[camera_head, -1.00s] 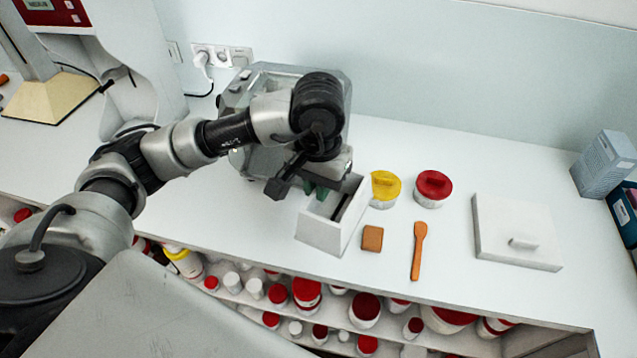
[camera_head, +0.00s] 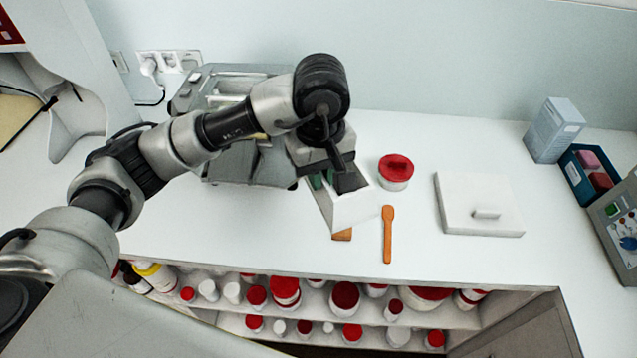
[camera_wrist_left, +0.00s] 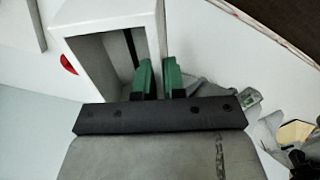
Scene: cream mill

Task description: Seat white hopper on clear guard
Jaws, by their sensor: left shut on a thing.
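The white hopper (camera_head: 352,211), an open tapered box, is held tilted above the counter right of the grey mill (camera_head: 245,165). My left gripper (camera_head: 322,180) is shut on the hopper's wall. In the left wrist view, the green fingers (camera_wrist_left: 159,80) of that gripper pinch this wall, and the hopper (camera_wrist_left: 82,22) opens toward the camera. The mill stands against the back wall, with its rollers showing through an open top frame. My arm covers part of the mill, and I cannot clearly make out the clear guard. My right gripper is not in view.
A red-lidded jar (camera_head: 396,173), an orange spatula (camera_head: 388,235) and a white slab with a handle (camera_head: 479,206) lie right of the hopper. An orange block (camera_head: 342,235) is partly under it. A grey-blue box (camera_head: 553,130) and blue tray (camera_head: 568,165) stand far right.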

